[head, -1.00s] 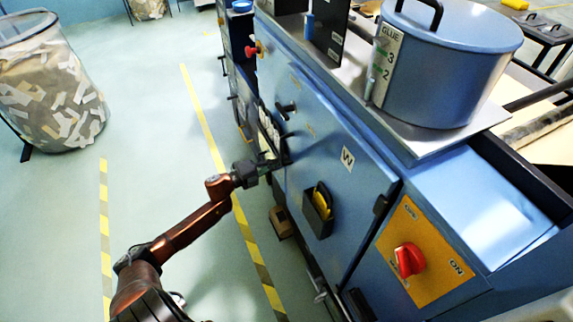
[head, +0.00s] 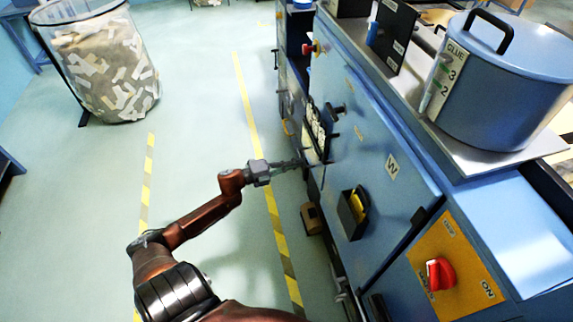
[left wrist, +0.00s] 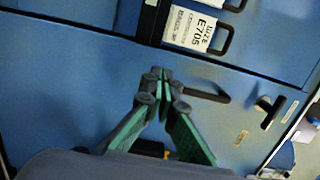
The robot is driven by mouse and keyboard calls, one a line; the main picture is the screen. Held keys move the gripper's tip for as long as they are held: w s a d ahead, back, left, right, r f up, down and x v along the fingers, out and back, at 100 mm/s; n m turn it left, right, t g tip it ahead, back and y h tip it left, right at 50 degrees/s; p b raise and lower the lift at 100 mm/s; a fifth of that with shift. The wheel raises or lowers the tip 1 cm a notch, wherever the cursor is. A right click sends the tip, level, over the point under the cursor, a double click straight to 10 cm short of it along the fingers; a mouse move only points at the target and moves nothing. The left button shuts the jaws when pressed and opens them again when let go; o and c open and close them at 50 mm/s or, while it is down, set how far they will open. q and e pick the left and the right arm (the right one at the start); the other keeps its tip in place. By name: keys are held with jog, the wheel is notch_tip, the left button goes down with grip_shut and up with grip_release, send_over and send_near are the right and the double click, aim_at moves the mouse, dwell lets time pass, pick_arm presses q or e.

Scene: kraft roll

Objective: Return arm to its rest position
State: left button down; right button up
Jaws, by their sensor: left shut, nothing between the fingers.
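My left arm reaches in from the lower left in the head view. Its gripper (head: 290,164) is at the side of the blue machine (head: 375,130), near the door marked W. In the left wrist view the gripper's green-padded fingers (left wrist: 160,78) are closed together with nothing between them. I cannot tell from these views whether the fingertips touch the panel. My right gripper is not in view.
A mesh bin of paper scraps (head: 105,65) stands at the upper left. A glue pot (head: 500,80) sits on top of the machine. A red switch (head: 439,273) is on a yellow plate at the lower right. The floor between the yellow-black stripes (head: 262,165) is clear.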

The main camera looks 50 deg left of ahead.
pick_arm(q)
jog(key=shift+v, duration=1.55)
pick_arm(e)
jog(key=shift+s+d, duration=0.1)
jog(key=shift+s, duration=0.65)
